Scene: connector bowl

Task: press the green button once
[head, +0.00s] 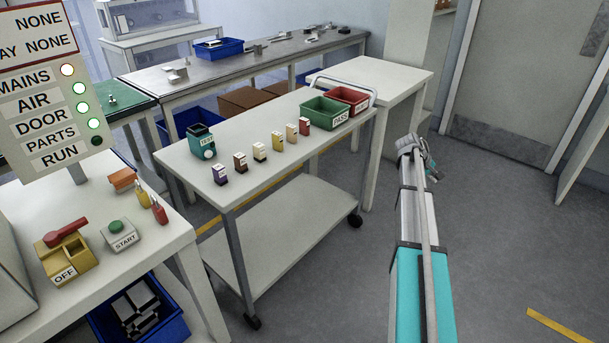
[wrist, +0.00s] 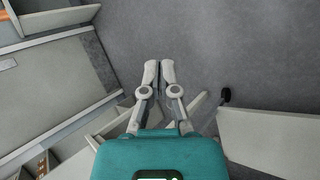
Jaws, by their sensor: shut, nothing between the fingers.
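The green button (head: 115,226) sits on top of a grey box labelled START (head: 121,240), near the front of the white table at the left in the head view. The button is upright and nothing touches it. My gripper (wrist: 159,66) is shut and empty in the wrist view, with its fingertips together above grey floor. In the head view my arm reaches out at the right, past the cart and far from the button. The button is not in the wrist view.
A yellow switch box (head: 65,257) labelled OFF stands left of the START box, with padlocks and an orange block to its right. An indicator panel (head: 45,90) rises behind. A cart (head: 270,185) with small blocks and green and red bins stands between my arm and the table.

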